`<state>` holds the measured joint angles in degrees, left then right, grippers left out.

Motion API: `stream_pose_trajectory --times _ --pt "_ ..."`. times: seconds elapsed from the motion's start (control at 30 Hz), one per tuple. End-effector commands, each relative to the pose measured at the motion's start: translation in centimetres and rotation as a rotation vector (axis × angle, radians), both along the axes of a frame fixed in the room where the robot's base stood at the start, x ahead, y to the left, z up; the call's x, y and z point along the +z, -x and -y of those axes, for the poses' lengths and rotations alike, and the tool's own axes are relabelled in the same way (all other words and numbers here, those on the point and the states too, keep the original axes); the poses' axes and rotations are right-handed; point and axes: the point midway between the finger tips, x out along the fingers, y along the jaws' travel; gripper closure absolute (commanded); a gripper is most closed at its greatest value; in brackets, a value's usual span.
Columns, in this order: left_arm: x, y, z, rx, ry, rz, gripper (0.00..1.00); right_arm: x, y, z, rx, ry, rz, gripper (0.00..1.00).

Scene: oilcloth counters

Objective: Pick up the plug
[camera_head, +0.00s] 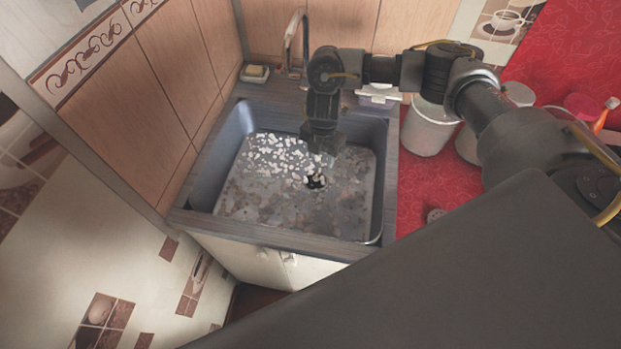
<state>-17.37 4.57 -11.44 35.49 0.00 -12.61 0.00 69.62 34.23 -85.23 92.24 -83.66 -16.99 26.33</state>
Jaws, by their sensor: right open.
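A small grey-brown round piece (435,215), which looks like the plug, lies on the red counter to the right of the sink, just beyond the edge of my dark body part. It is small and I cannot make out its details. My right gripper (322,148) points down over the sink (285,205), above and near the dark drain hole (316,182). It is open; I see nothing between its fingers, though they are small and dark here. It is well to the left of the round piece. My left gripper is not in view.
A faucet (296,40) and a soap dish (256,73) stand at the sink's back. White containers (428,128) stand on the red counter (412,190) behind the round piece. Tiled walls close the back and left. My dark body covers the lower right.

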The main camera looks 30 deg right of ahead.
Motion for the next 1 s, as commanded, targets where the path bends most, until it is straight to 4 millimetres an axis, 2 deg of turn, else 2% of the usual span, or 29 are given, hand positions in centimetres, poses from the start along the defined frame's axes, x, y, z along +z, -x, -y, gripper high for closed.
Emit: stream_pose_trajectory --times 0.03,0.27,0.53,0.67,0.87,1.0 --pt "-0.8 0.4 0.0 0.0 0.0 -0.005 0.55 -0.8 0.0 -0.1 0.001 0.0 0.0 0.55" --pt "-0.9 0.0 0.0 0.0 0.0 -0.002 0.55 -1.1 -0.2 -0.4 0.007 -0.001 -0.001 0.55" --pt "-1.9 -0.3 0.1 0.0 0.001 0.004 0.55 -5.2 -0.3 -0.7 0.01 -0.002 -0.003 0.55" --pt "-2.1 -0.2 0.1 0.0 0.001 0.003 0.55 -6.3 -0.3 -0.6 0.01 -0.001 -0.002 0.55" --pt "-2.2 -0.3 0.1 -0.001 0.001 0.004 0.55 -6.6 -0.3 -0.6 0.008 0.0 0.0 0.55" --pt "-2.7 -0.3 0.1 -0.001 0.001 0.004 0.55 -8.6 -0.4 -0.9 0.005 -0.001 -0.004 0.55"
